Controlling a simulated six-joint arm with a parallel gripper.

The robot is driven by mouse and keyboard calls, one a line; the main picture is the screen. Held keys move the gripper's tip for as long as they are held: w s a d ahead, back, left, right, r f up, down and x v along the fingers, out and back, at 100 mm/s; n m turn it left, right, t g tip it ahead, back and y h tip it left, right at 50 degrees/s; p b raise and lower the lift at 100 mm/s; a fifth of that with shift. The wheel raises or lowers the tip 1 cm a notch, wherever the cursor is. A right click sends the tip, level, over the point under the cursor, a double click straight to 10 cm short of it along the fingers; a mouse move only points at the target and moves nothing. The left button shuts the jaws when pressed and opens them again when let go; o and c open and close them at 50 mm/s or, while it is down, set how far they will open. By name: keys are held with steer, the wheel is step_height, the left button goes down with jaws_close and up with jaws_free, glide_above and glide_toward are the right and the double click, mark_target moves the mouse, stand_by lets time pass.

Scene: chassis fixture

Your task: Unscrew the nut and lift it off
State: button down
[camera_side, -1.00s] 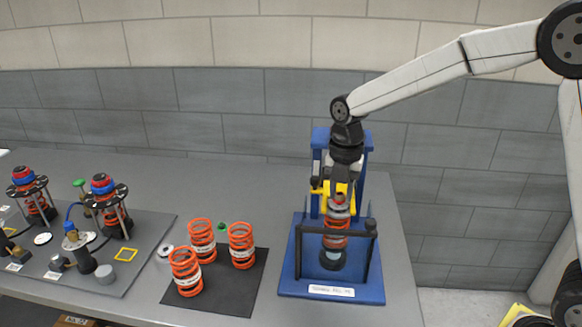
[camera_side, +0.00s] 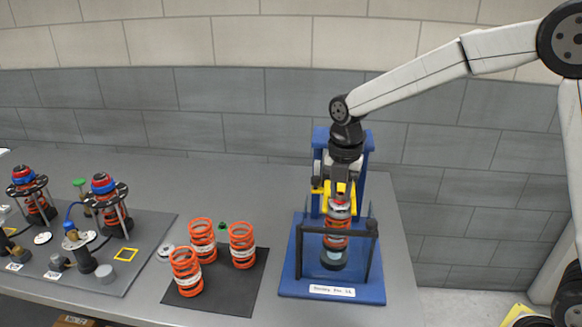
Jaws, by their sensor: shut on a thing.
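My gripper (camera_side: 340,196) points straight down over the spring assembly in the blue fixture. Its jaws are shut at the top of the assembly, where the nut sits. The nut itself is hidden by the fingers and too small to make out. Below the jaws, the assembly shows a pale and red top part (camera_side: 339,210) and an orange spring (camera_side: 336,236). It stands upright on a dark round foot on the blue fixture (camera_side: 297,283).
A black bar frame (camera_side: 368,262) stands around the front of the spring. Several loose orange springs (camera_side: 186,272) stand on a black mat (camera_side: 228,297) to the left. A grey board (camera_side: 148,235) with other assemblies lies farther left. Bare table lies between mat and fixture.

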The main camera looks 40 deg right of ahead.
steer(key=shift+s+d+r+n, duration=0.1)
steer(key=shift+d+r+n, duration=0.2)
steer(key=shift+n, duration=1)
steer(key=shift+a+f, duration=0.1)
